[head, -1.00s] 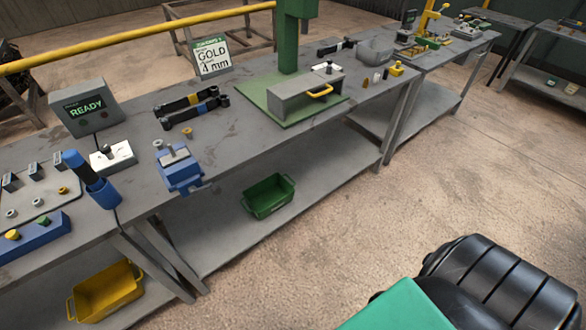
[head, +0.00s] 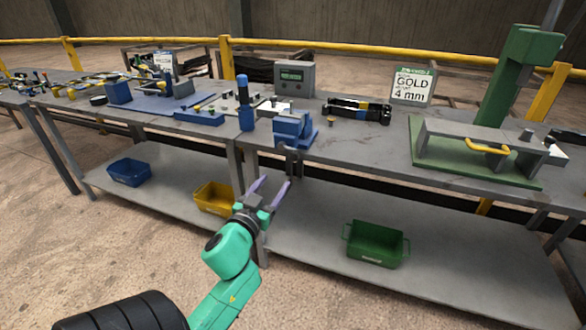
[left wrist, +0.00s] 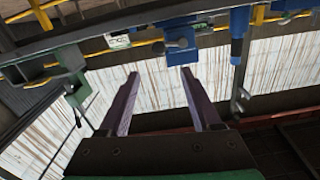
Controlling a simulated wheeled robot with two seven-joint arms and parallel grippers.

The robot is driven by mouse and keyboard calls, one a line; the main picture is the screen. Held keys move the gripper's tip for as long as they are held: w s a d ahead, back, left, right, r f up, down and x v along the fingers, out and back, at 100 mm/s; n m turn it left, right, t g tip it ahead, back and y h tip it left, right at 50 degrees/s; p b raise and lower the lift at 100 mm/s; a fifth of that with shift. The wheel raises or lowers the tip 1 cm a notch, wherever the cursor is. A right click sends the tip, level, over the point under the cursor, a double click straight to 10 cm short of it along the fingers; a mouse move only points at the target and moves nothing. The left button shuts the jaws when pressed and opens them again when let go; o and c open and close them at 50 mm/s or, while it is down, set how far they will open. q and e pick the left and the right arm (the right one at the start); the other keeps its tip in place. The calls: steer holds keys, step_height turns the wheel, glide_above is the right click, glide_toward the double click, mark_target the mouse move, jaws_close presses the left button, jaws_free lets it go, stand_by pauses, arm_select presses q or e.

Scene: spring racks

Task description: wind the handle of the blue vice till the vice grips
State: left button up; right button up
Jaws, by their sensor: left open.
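The blue vice (head: 293,128) stands at the front edge of the workbench in the head view, left of the black tools. It also shows upside down at the top of the left wrist view (left wrist: 181,38), with a small grey round part on its face. I cannot clearly make out its handle or whether anything sits between its jaws. My left gripper (head: 272,183) is open and empty, below and in front of the vice, apart from it. Its two purple fingers (left wrist: 160,74) point toward the bench edge. My right gripper is not in view.
The bench top (head: 350,143) overhangs a lower shelf (head: 310,228) holding a green bin (head: 375,245) and a yellow bin (head: 212,197). A blue-handled tool in a holder (head: 245,105) stands just left of the vice. A green press (head: 497,90) is at the right.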

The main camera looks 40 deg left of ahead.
mark_target(293, 157)
arm_select(q)
steer(key=x, duration=1.3)
steer(key=shift+w, duration=0.3)
jaws_close()
